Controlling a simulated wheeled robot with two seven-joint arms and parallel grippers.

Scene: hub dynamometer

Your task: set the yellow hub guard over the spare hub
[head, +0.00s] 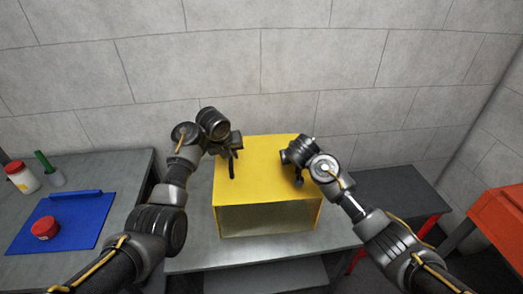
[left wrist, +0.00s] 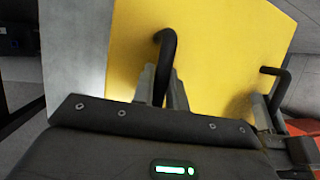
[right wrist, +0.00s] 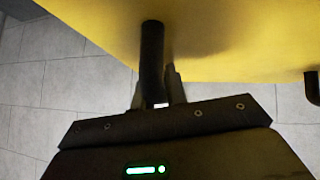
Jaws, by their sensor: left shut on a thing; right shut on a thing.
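The yellow hub guard (head: 262,170) is a box with a black handle on each side of its top and an open or see-through lower front. It is over the middle of the grey bench; I cannot tell whether it touches the bench. My left gripper (head: 232,150) is shut on the left handle (left wrist: 166,50). My right gripper (head: 298,165) is shut on the right handle (right wrist: 152,55). The guard's yellow face also fills much of the left wrist view (left wrist: 215,50). I cannot make out the spare hub in any view.
A dark table (head: 395,192) and a red-orange cabinet (head: 500,220) are at right. A block wall (head: 210,70) stands behind.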

